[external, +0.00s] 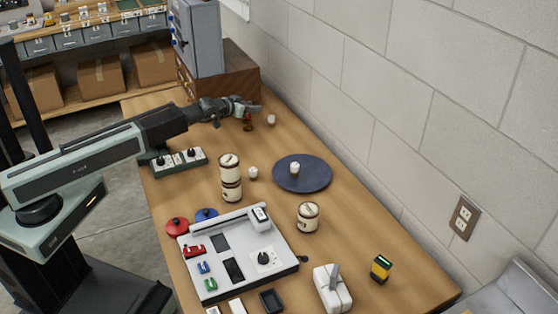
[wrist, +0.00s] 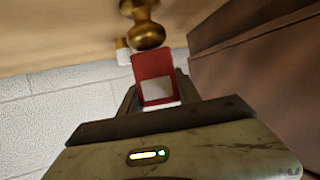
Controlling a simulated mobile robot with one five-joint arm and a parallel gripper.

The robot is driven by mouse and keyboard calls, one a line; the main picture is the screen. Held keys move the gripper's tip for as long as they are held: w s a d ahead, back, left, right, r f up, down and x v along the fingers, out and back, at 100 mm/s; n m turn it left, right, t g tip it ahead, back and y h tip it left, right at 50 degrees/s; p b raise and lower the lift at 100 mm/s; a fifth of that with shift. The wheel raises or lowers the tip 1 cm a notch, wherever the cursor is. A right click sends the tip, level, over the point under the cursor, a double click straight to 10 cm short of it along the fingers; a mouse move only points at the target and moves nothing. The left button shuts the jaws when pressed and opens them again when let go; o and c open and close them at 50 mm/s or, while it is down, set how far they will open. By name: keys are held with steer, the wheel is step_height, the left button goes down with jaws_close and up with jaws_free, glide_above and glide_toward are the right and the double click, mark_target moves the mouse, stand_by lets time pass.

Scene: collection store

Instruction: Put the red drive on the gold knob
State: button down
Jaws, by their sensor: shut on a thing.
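The red drive (wrist: 153,72) has a white label and is held between the jaws of my gripper (wrist: 158,103) in the wrist view. The gold knob (wrist: 147,32) is just past the drive's far end, its rounded end close to the drive's edge. I cannot tell whether they touch. In the external view my gripper (external: 246,107) is low over the far part of the table, right above the gold knob (external: 248,126), which is small and partly hidden there. The drive is too small to make out clearly in that view.
A brown wooden box (external: 232,70) with a grey cabinet (external: 197,38) stands close behind the gripper. A white knob (external: 271,121) is just right of the gold one, near the wall. A blue plate (external: 302,181), striped canisters (external: 231,186) and a white panel (external: 203,265) are nearer.

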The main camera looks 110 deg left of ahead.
steer(key=shift+f, duration=0.25)
steer(key=c, duration=0.9)
jaws_free()
steer(key=shift+r, duration=0.1)
steer(key=shift+o, duration=0.2)
steer(key=shift+r, duration=0.15)
steer(key=p+v, duration=0.5)
steer(key=v, duration=0.7)
